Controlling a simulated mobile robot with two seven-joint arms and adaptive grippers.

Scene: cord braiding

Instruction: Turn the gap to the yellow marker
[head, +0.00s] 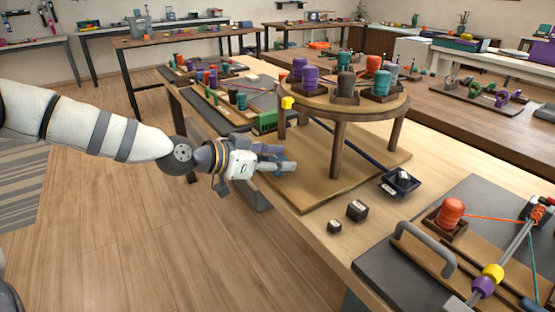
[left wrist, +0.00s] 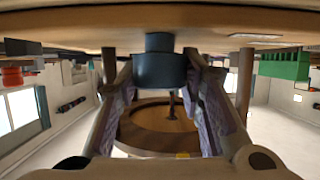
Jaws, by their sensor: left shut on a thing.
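The round wooden braiding stand (head: 395,104) stands on legs on a brown board, with several coloured bobbins in holders on top. The bobbin is close to the board surface. I cannot make out the gap clearly. My right gripper is not in view.
A dark blue tray (head: 400,183) and two small dark blocks (head: 357,210) lie right of the board. A grey mat with a handle (head: 425,248) and an orange bobbin (head: 451,212) is at the lower right. A green block (head: 267,121) stands behind my left gripper.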

